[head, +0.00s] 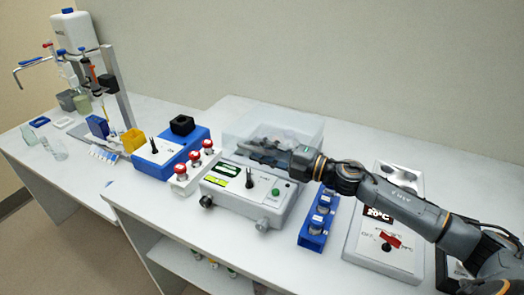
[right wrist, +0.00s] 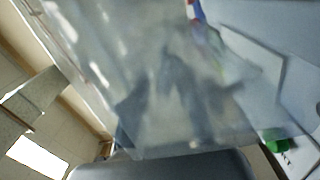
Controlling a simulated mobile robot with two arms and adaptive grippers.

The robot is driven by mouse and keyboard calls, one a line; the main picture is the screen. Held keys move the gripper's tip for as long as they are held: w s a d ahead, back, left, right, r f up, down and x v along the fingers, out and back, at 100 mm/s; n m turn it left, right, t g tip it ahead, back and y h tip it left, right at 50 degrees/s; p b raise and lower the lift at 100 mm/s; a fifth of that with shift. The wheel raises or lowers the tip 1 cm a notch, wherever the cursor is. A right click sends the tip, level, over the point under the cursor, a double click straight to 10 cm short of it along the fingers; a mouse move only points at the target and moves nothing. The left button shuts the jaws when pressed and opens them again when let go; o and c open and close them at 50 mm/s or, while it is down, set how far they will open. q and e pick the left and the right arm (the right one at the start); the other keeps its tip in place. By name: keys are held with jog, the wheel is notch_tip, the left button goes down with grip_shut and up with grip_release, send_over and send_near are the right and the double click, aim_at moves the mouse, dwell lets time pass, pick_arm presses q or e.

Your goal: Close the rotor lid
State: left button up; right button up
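The rotor lid (head: 297,127) is a clear, hazy cover at the back of a white benchtop unit (head: 240,207) with a green button and a black knob. In the head view it looks raised, but its exact angle is hard to tell. My right gripper (head: 256,148) is at the lid's front side, above the unit's panel, its fingers pointing left. Haze from the lid blurs the fingers, so I cannot tell their opening or whether they touch it. In the right wrist view the translucent lid (right wrist: 130,60) fills much of the picture, blurred. My left gripper is not in view.
A white rack of red-capped vials (head: 182,184) and a blue block device (head: 157,165) stand left of the unit. A blue rack (head: 312,238) and a heater panel reading 20°C (head: 365,245) stand right. Bench along the front edge is clear.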

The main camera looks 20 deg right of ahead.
jog(key=shift+w, duration=0.1)
jog(key=v, duration=1.2)
jog(key=shift+d+f, duration=0.1)
dwell(0.5)
